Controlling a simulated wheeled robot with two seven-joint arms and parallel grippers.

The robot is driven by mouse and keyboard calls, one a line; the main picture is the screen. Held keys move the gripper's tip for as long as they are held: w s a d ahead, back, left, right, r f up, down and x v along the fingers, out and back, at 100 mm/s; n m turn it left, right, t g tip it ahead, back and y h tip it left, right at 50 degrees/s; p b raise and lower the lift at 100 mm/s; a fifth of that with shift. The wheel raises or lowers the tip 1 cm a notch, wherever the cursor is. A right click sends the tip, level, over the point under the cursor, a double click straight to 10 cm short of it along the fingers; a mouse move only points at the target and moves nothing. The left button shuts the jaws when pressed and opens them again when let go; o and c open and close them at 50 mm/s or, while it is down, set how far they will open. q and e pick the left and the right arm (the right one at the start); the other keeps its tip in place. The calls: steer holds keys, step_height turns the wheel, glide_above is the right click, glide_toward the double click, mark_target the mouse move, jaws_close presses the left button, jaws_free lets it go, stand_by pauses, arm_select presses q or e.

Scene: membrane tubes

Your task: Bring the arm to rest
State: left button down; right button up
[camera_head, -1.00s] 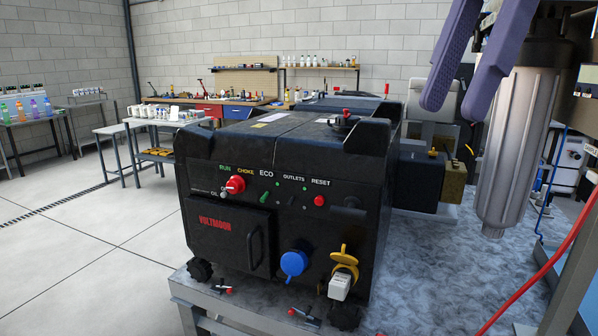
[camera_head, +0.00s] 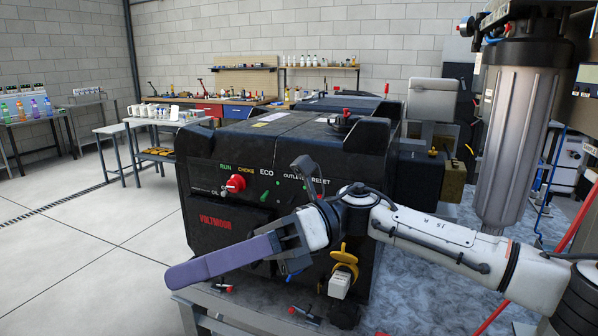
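My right arm (camera_head: 425,232) comes in from the right edge and reaches left across the front of the black generator. My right gripper (camera_head: 190,273) points left and slightly down, in front of the generator's lower left front. Only one long purple finger shows clearly, seen side-on, so the gap between the fingers is hidden. I see nothing held in it. My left gripper is not in view.
The black generator (camera_head: 290,140) stands on a grey bench (camera_head: 430,295), with a red knob (camera_head: 235,183) and yellow-capped outlet (camera_head: 343,262). A grey filter cylinder (camera_head: 510,130) hangs at right. A red hose (camera_head: 495,318) runs at lower right. Open floor (camera_head: 80,250) lies left.

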steer(key=w+f+m+t+y, duration=0.35)
steer(key=m+t, duration=0.45)
steer(key=m, duration=0.4)
steer(key=w+f+m+t+y, duration=0.3)
steer(key=f+m+t+y, duration=0.15)
steer(key=m+t, duration=0.6)
steer(key=d+f+m+t+h, duration=0.3)
steer(key=d+f+m+h, duration=0.25)
steer(key=f+m, duration=0.35)
steer(key=d+f+m+t+h, duration=0.3)
steer(key=d+f+m+h, duration=0.2)
steer(key=f+m+h, duration=0.35)
steer(key=s+d+f+m+g+h, duration=0.3)
steer(key=s+d+f+m, duration=0.2)
steer(key=s+d+f, duration=0.4)
steer(key=s+d+f+m+g+h, duration=0.3)
steer(key=s+d+f, duration=0.6)
steer(key=f, duration=0.7)
steer(key=s+m+g, duration=0.1)
steer(key=s+m, duration=0.1)
steer(key=shift+d+m, duration=0.15)
steer(key=shift+m, duration=0.25)
steer(key=shift+s+g, duration=0.1)
steer(key=shift+g, duration=0.15)
